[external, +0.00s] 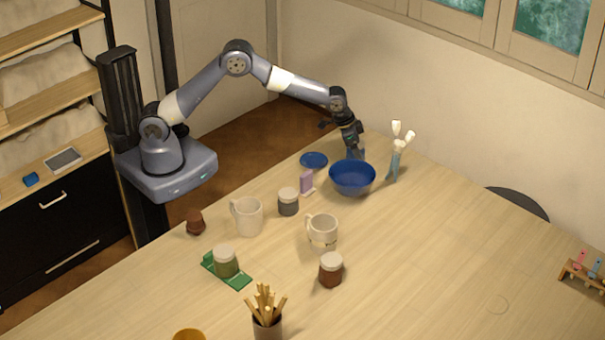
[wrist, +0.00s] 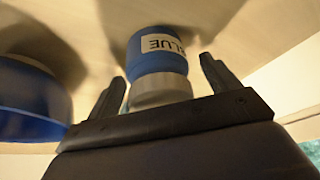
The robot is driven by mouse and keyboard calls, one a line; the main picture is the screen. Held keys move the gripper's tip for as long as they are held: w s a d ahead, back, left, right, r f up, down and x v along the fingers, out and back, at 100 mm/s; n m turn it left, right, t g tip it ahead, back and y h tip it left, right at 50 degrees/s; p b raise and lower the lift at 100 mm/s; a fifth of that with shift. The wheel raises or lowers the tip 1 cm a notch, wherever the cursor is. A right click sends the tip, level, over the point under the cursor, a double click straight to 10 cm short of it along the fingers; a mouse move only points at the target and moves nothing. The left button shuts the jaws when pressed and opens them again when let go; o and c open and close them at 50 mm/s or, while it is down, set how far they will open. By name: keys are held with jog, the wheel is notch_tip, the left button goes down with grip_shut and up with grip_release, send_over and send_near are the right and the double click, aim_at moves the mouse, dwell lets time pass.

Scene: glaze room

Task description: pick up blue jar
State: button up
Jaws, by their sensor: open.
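The blue jar (wrist: 155,58) shows in the wrist view, with a white label reading "BLUE" and a pale grey lid (wrist: 160,90). It appears upside down in that picture, lid toward my gripper (wrist: 163,75). My gripper is open, with one finger to each side of the lid, and gaps show between the fingers and the jar. In the external view my gripper (external: 354,148) points down at the far edge of the table, just behind the blue bowl. There the jar is mostly hidden by the gripper and the bowl.
The blue bowl (external: 352,179) stands close by; it also shows in the wrist view (wrist: 30,105). A blue dish (external: 314,160) lies to the left and a holder with white-tipped tools (external: 394,165) stands to the right. Mugs and other jars stand nearer. The table's right side is mostly clear.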

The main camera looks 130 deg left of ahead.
jog(key=shift+c, duration=0.2)
jog(key=c, duration=1.1)
jog(key=shift+r, duration=0.1)
jog(key=shift+c, duration=0.3)
